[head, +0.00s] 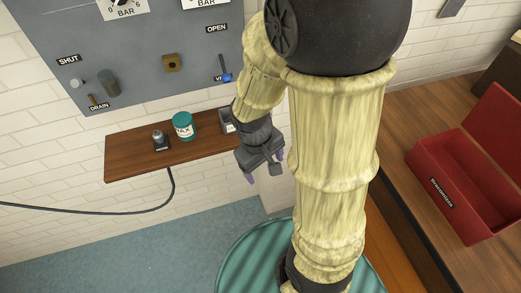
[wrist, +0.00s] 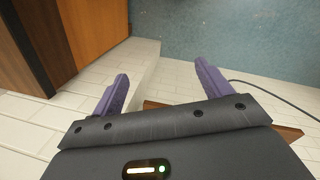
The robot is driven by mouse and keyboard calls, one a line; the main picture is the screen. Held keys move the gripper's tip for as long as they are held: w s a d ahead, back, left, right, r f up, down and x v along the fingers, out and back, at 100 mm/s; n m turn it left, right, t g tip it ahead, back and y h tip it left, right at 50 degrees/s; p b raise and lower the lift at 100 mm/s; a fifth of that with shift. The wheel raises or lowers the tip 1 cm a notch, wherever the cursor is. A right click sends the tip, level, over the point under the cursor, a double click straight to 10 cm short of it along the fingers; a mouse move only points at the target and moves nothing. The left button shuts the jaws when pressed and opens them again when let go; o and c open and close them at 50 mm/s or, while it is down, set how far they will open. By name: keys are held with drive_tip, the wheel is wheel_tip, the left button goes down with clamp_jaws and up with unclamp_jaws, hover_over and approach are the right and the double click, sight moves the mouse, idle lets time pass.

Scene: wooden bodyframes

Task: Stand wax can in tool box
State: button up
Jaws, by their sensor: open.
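The wax can (head: 183,125) is a teal can with a white label reading WAX. It stands upright on the small wooden wall shelf (head: 130,164) in the head view. The tool box (head: 455,190) is red, with its lid up, and stands on the wooden bench at the right. Its inside looks empty from here. My gripper (head: 262,177) is open and empty, pointing down just right of the shelf and apart from the can. In the wrist view its purple fingers (wrist: 160,88) are spread, with white tile between them. The can does not show in the wrist view.
A grey panel (head: 140,50) with knobs and a blue-handled lever is above the shelf. The wooden bench (head: 412,118) is at right.

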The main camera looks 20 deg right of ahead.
drive_tip(key=r+m+t, duration=0.1)
drive_tip(key=w+r+m+y, duration=0.1)
drive_tip(key=r+m+t, duration=0.1)
drive_tip(key=shift+w+a+r+m+t+y, duration=0.2)
drive_tip(key=shift+w+r+m+t+y, duration=0.1)
drive_tip(key=shift+w+r+y, duration=0.1)
drive_tip(key=shift+o, duration=0.4)
